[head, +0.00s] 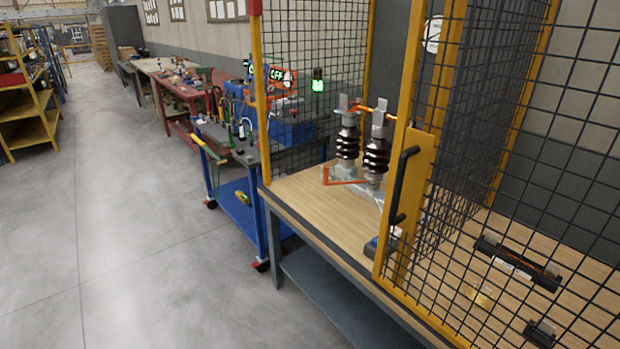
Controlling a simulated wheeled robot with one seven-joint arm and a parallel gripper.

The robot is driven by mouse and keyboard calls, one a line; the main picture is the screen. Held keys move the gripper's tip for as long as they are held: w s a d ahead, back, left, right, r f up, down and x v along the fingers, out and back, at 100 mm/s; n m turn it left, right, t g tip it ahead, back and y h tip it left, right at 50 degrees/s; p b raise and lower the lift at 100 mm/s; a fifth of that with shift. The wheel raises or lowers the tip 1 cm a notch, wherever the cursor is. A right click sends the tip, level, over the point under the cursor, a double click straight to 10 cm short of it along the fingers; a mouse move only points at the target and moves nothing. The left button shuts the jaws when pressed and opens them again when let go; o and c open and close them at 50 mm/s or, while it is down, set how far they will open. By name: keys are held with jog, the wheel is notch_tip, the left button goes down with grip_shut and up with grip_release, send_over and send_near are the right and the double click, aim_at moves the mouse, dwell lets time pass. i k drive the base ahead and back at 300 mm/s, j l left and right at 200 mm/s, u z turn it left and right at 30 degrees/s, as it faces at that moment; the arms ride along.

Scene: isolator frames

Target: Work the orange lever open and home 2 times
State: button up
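The isolator stands on a wooden bench inside a mesh cage, with two dark ribbed insulators, a left one (347,143) and a right one (376,156). A thin orange lever (346,182) sticks out low at the isolator's base, toward the left. A copper-orange bar (362,109) lies between the metal tops of the insulators. The cage's yellow post hides part of the isolator's right side. My gripper is not in view.
A yellow-framed mesh panel with a black handle (403,185) stands at the bench's front, right of the isolator. The wooden bench top (300,192) is bare left of the isolator. A blue tool cart (236,205) stands left; open grey floor (130,210) lies beyond.

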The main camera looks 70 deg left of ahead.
aim_at(376, 160)
jog(key=j+u, duration=0.15)
jog(key=u, duration=1.25)
jog(key=i+j, duration=0.45)
jog(key=i+j+u, duration=0.1)
jog(key=i+j, duration=0.7)
jog(key=i, duration=0.3)
jog(key=i+j+u, duration=0.1)
jog(key=i+j, duration=0.35)
jog(key=i, duration=0.05)
